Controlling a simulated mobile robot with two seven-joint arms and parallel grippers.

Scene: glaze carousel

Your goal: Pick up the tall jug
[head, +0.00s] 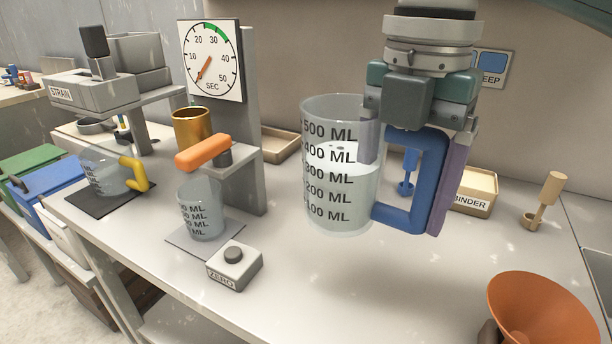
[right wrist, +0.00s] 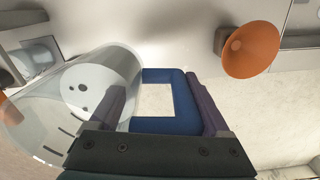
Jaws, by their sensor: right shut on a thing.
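The tall jug (head: 338,190) is clear, with black ML marks up to 500 and a blue handle (head: 408,215). It holds pale liquid to roughly the 400 mark. It is upright and appears to hang above the counter, right of centre in the head view. My right gripper (head: 410,178) comes from above and is shut on it, with the handle between its fingers. The right wrist view shows the jug (right wrist: 50,120) on the left and the blue handle (right wrist: 165,126) between the fingers. My left gripper is not in view.
A yellow-handled jug (head: 105,172) sits on a dark mat. A dial (head: 210,60) stands behind. An orange funnel (head: 535,312) is front right, and a BINDER box (head: 474,192) is behind the held jug.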

